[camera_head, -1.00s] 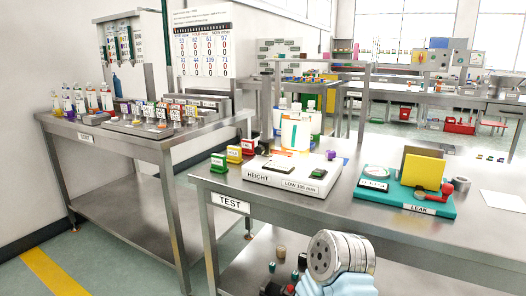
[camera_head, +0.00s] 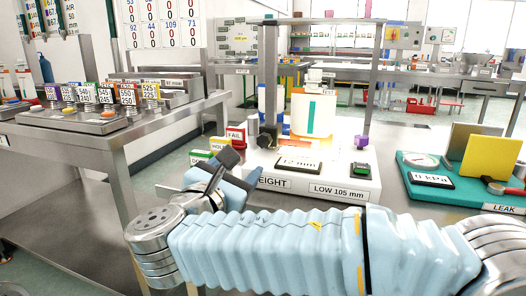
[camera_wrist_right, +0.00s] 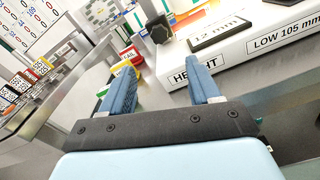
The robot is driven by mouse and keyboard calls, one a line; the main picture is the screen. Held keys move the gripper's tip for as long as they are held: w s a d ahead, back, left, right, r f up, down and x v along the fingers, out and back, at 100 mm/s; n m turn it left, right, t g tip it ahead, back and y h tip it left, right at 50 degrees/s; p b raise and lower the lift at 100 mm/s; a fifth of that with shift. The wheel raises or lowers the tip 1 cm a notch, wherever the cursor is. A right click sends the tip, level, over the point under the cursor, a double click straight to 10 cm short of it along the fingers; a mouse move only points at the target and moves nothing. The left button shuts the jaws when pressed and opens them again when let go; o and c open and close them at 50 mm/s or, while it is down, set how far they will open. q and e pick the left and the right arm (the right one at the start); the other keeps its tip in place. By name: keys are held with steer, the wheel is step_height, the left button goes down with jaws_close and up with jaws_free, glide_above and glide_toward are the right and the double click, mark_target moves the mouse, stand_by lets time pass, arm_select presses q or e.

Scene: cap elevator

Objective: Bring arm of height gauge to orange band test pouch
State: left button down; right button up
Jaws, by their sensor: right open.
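The height gauge's white base (camera_head: 335,180) stands on the test bench with a display reading 12 mm. A dark upright column (camera_head: 269,95) rises at its left, with a black block or knob (camera_head: 267,139) low on it. Which part is the movable arm is unclear. A white pouch (camera_head: 313,112) with a teal stripe stands upright at the gauge; orange shows at its lower part (camera_head: 301,139). My right gripper (camera_head: 227,173) is open and empty, left of the base's front corner; its fingers also show in the right wrist view (camera_wrist_right: 160,82). My left gripper is not in view.
Small red FAIL (camera_head: 236,136) and green and yellow HOLD blocks (camera_head: 216,146) stand just behind my right gripper. A teal leak station (camera_head: 455,190) with a yellow plate is at the right. A side bench (camera_head: 110,140) with several numbered cards is at the left.

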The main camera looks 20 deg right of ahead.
mark_target(263, 141)
steer(key=x, duration=1.3)
steer(key=shift+w+d+r+p, duration=0.1)
steer(key=shift+p, duration=0.25)
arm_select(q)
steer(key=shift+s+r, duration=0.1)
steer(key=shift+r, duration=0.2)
